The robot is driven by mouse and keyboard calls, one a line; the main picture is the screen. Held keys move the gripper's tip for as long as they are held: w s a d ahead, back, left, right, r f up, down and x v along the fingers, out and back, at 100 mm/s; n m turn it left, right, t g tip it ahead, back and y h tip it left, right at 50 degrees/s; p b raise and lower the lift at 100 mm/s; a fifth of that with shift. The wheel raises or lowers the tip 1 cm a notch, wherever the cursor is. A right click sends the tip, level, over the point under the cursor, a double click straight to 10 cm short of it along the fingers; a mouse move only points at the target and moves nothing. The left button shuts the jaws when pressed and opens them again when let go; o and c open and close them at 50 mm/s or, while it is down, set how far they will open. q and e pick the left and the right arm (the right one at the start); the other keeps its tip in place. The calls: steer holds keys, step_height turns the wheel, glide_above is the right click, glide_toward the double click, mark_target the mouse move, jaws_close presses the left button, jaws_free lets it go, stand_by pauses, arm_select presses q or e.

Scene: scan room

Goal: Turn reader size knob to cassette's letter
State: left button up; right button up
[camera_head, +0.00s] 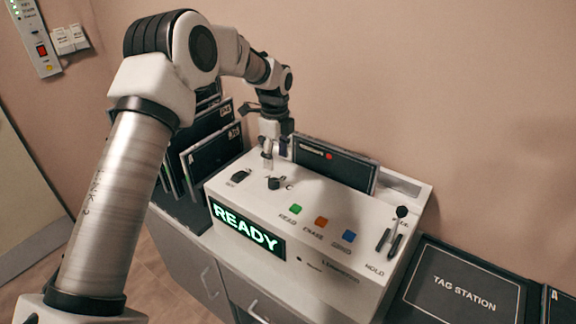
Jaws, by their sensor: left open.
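The white reader (330,262) stands on a cabinet, with a green READY display (247,230) on its front. Two small dark knobs sit at the left of its sloped top: one knob (239,176) at far left and another knob (274,183) to its right. Their labels and pointer settings are too small to read. A dark cassette (338,165) stands in the slot at the back of the reader, with a red dot on it; its letter is not legible. My left gripper (275,156) is open, pointing down just above and behind the right-hand knob, apparently apart from it.
Green (296,209), orange (321,222) and blue (349,236) buttons lie right of the knobs. A dark-topped lever (402,212) stands farther right. Several cassettes (212,158) stand in a rack at left. A black TAG STATION pad (463,285) lies at right.

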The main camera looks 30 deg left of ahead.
mark_target(274, 182)
arm_select(q)
steer(key=shift+s+f, duration=0.15)
steer(key=shift+s, duration=0.1)
steer(key=shift+s+d+f+p, duration=0.15)
steer(key=shift+s+f+p, duration=0.35)
steer(key=shift+s+f, duration=0.45)
steer(key=f, duration=0.2)
steer(key=w+f, duration=0.1)
steer(key=f, duration=0.1)
steer(key=shift+f+p, duration=0.25)
steer(key=shift+p, duration=0.15)
steer(key=shift+w+f, duration=0.1)
steer(key=shift+f, duration=0.1)
steer(key=shift+s+r, duration=0.25)
steer(key=shift+s, duration=0.15)
steer(key=c, duration=0.5)
jaws_close()
arm_select(e)
steer(key=shift+s+r, duration=0.75)
steer(key=shift+r, duration=0.35)
